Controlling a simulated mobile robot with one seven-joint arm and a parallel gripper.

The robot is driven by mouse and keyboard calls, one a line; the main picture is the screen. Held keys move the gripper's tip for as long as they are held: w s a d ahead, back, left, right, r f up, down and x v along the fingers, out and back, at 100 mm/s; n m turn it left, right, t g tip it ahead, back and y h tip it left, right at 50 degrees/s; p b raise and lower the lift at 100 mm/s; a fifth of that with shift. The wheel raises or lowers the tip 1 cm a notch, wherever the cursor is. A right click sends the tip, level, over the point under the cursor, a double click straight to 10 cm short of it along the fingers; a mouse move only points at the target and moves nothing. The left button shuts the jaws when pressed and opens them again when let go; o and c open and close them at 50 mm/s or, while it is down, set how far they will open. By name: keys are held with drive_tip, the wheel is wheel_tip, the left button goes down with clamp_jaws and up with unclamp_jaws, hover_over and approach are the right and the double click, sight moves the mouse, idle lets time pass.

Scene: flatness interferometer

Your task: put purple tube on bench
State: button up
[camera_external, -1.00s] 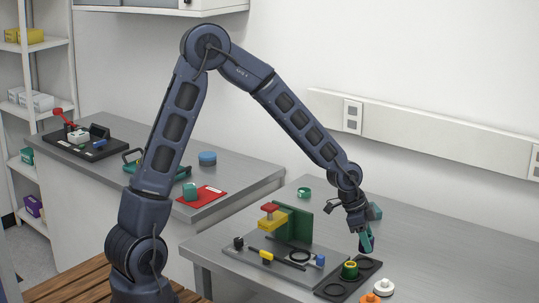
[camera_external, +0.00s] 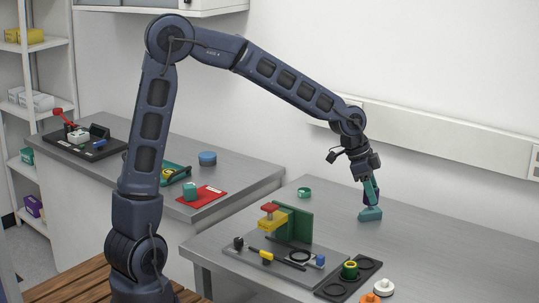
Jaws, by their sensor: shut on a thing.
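My gripper (camera_external: 371,194) is above the right-hand bench, pointing down, beyond the black plate. It is shut on the purple tube (camera_external: 366,197), of which only a small dark purple part shows beside a teal finger. A teal block (camera_external: 370,215) stands on the grey bench (camera_external: 440,240) right below the fingertips. I cannot tell whether the tube touches the block or is in front of it.
A black plate with ring recesses (camera_external: 348,279) holds a green and yellow ring part (camera_external: 350,270). The interferometer base with a green upright plate (camera_external: 295,222) stands to its left. White (camera_external: 384,287) and orange (camera_external: 370,298) parts lie at the front. The bench's right side is clear.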

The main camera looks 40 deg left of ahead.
drive_tip(key=w+a+n+t+y, duration=0.1)
drive_tip(key=w+a+n, duration=0.35)
drive_tip(key=a, duration=0.75)
drive_tip(key=w+a+n+y, duration=0.1)
drive_tip(key=w+a+n, duration=0.1)
drive_tip(key=w+a, duration=0.8)
drive_tip(key=w+a+n+t, duration=0.1)
drive_tip(key=w+a+n, duration=0.25)
drive_tip(key=a, duration=1.05)
drive_tip(key=s+a+n+y, duration=0.15)
drive_tip(key=a+n, duration=0.25)
drive_tip(key=a, duration=1.5)
drive_tip(key=s+a+n+y, duration=0.1)
drive_tip(key=a+n+y, duration=0.25)
drive_tip(key=a, duration=1.45)
drive_tip(key=shift+n+h, duration=0.25)
drive_tip(key=shift+h, duration=0.25)
wheel_tip(320, 180, down, 21)
drive_tip(key=shift+s+r, duration=0.1)
drive_tip(key=o, duration=1)
